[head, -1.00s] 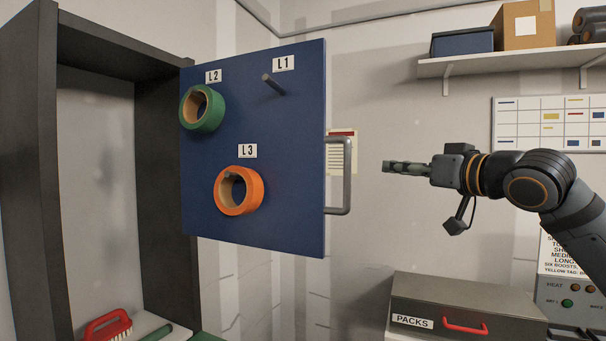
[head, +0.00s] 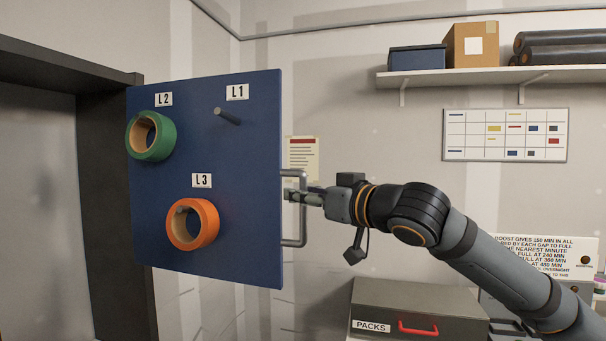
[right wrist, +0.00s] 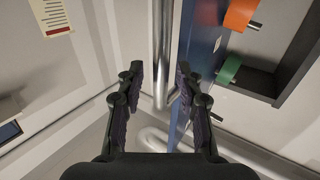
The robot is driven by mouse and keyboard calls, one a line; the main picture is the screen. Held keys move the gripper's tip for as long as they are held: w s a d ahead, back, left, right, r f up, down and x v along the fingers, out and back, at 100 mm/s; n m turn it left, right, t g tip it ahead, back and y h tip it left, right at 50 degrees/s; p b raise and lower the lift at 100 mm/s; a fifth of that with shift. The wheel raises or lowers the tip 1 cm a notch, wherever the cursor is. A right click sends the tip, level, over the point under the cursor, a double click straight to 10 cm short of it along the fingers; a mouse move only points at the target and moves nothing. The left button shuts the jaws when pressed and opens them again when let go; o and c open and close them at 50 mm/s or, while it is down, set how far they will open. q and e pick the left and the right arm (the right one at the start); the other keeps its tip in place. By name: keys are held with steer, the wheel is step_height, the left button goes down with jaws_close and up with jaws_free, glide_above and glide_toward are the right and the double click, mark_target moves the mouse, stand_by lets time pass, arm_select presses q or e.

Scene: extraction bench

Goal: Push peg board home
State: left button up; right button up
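The blue peg board (head: 232,190) stands out from the dark cabinet frame (head: 115,200) at the left of the head view. Its L1 peg (head: 227,116) is bare. A green ring (head: 152,136) hangs at L2 and an orange ring (head: 193,224) at L3. A grey bar handle (head: 302,225) is on its right edge. My right gripper (head: 292,195) is at this handle. In the right wrist view, the fingers (right wrist: 159,75) are spread, with the handle bar (right wrist: 161,40) between them and gaps beside it. My left gripper is out of view.
A PACKS case (head: 420,300) with a red handle stands below my right arm. A shelf (head: 480,78) with boxes and rolls and a wall chart (head: 505,135) are behind.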

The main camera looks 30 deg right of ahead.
steer(key=shift+w, duration=0.2)
jaws_close()
steer(key=shift+w, duration=0.1)
